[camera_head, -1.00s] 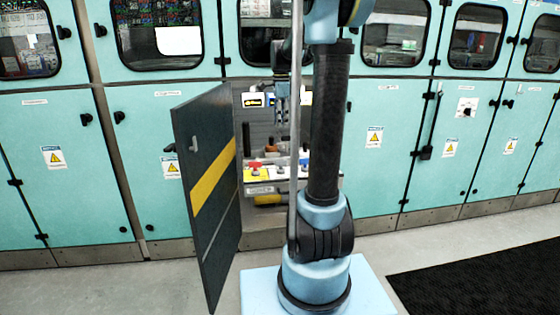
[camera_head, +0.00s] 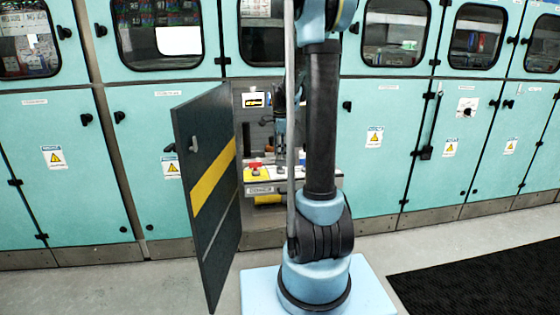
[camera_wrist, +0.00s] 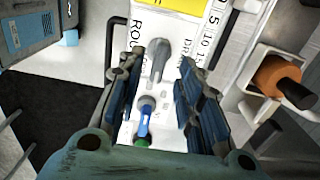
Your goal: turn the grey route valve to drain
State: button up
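The grey route valve (camera_wrist: 157,62) shows in the wrist view as a grey lever handle on a white panel (camera_wrist: 120,42) with partly covered black lettering. My gripper (camera_wrist: 161,66) is open, one blue finger on each side of the lever, with visible gaps to both. I cannot tell how far above the lever the fingertips are. Of the drain label (camera_wrist: 188,52), only the first letters show, right of the lever. In the head view my gripper (camera_head: 281,130) hangs inside the open cabinet, partly behind my arm; the valve is hidden there.
A blue-and-green part (camera_wrist: 144,122) lies between the fingers below the lever. An orange knob with a dark handle (camera_wrist: 276,76) sits in a holder to the right. The dark cabinet door (camera_head: 208,190) stands open on the left. A yellow-and-red part (camera_head: 256,170) is on the shelf.

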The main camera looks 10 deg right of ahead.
aim_at(281, 166)
jog(key=shift+f, duration=1.75)
grip_shut()
jog(key=shift+a, duration=0.1)
